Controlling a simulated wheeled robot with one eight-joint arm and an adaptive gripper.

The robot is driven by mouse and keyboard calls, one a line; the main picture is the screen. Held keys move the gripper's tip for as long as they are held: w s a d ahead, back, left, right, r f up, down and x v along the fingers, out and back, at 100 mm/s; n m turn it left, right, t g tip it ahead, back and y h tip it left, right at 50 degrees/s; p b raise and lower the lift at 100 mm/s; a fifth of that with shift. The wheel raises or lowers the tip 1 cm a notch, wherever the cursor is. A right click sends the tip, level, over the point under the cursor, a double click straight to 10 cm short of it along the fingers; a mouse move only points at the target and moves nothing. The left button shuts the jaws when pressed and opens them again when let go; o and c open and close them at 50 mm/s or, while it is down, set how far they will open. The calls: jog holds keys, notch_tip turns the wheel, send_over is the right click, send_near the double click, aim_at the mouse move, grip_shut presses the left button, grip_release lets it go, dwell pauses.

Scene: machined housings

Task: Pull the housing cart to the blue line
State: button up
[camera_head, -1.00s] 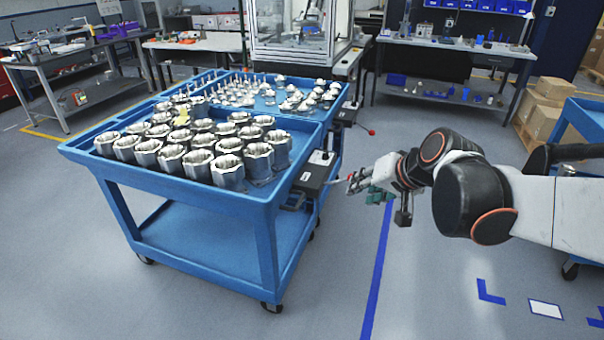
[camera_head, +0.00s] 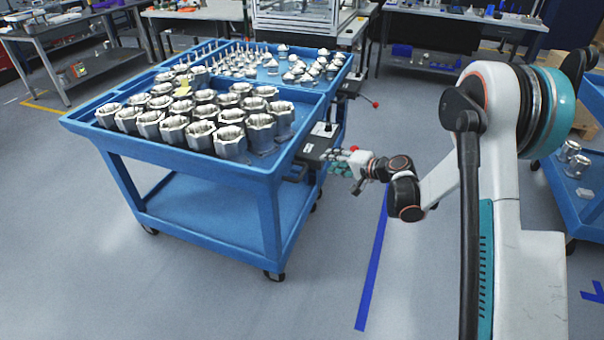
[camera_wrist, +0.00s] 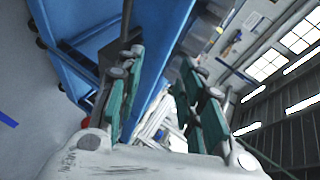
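The blue housing cart (camera_head: 283,205) stands left of centre in the head view, with rows of silver machined housings (camera_head: 172,130) on its top. A black box (camera_head: 317,148) sits on its right side, with a red knob (camera_head: 354,149) near it. My gripper (camera_head: 335,158) is at that box, to the cart's right; contact cannot be told. In the wrist view, its teal fingers (camera_wrist: 160,95) stand apart, with blue cart surface (camera_wrist: 163,62) behind them and nothing clearly held. The blue line (camera_head: 374,265) runs along the floor right of the cart.
A second blue cart or tray section (camera_head: 335,88) with small parts adjoins behind, with its own red-knobbed lever (camera_head: 372,103). Another blue cart (camera_head: 572,195) stands at the right edge. Workbenches (camera_head: 455,22) line the back. Floor in front and around the line is clear.

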jog(key=m+t+y, duration=0.1)
jog(key=m+y, duration=0.1)
send_near(302, 171)
jog(key=b+x, duration=0.1)
jog(key=x, duration=0.2)
jog(key=b+x, duration=0.1)
jog(key=x, duration=0.2)
jog(key=f+b+x, duration=0.1)
jog(key=b+x, duration=0.1)
jog(key=x, duration=0.2)
jog(key=shift+s, duration=0.1)
grip_shut()
